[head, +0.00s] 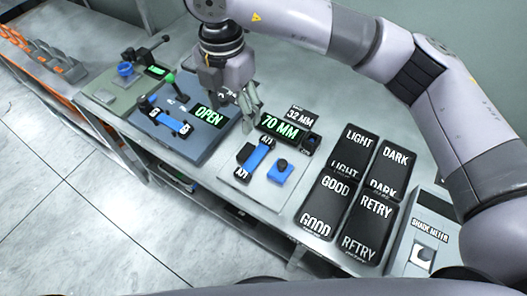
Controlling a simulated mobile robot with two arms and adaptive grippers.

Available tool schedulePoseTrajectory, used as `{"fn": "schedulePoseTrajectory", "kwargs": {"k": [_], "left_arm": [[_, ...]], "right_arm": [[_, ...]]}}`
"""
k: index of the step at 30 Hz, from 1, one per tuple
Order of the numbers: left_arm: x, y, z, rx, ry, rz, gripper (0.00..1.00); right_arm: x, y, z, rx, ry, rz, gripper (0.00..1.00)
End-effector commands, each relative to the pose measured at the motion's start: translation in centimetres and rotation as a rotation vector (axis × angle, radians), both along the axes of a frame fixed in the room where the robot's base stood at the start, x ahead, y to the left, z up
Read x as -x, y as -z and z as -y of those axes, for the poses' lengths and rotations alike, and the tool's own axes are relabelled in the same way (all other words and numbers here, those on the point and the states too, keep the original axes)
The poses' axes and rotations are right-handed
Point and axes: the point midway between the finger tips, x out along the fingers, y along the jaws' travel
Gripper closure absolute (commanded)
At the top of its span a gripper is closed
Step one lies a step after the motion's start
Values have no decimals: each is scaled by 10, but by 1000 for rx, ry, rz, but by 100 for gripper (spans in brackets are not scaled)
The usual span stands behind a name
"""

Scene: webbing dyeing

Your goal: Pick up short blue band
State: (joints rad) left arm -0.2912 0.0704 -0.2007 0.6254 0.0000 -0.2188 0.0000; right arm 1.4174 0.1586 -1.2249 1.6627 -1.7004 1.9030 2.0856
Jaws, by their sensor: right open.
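One blue band (258,157) lies on a light plate (240,176) between two dark lettered end pieces, below a "70 MM" display. Another blue band (170,122) lies between dark end pieces on the blue-grey panel with the "OPEN" display. I cannot tell from labels which one is the short one. My right gripper (250,112) is open and points down, above and behind the band on the light plate, apart from it. Nothing shows between its fingers. My left gripper is not in view.
A blue block with a dark knob (280,170) sits right of the band. Black bins marked LIGHT (352,148), DARK (390,168), GOOD (327,205) and RETRY (371,230) stand farther right, beside a shade meter (408,257). A green panel (108,95) is at left.

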Motion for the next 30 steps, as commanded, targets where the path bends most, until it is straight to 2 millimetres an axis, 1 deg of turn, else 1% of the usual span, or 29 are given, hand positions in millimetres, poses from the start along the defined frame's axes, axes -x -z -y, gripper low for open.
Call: {"fn": "schedulePoseTrajectory", "kwargs": {"k": [1, 3, 9, 13, 17, 19, 24, 30], "left_arm": [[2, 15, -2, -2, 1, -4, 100], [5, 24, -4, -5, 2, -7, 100], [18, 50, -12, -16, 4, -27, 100], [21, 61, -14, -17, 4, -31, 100], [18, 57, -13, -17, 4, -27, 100], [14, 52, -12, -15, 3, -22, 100], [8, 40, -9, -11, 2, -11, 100], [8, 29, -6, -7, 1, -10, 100]], "right_arm": [[0, 14, 0, -1, -1, 0, 38], [0, 24, -1, -1, -1, 0, 38], [1, 49, -1, -1, -2, 0, 38], [1, 59, -1, -1, -1, 0, 38], [1, 67, 0, -1, -1, -4, 38], [1, 76, 0, 0, -1, -5, 38], [2, 112, 0, 0, -1, -7, 38], [2, 154, 0, 0, -1, -5, 38]]}}
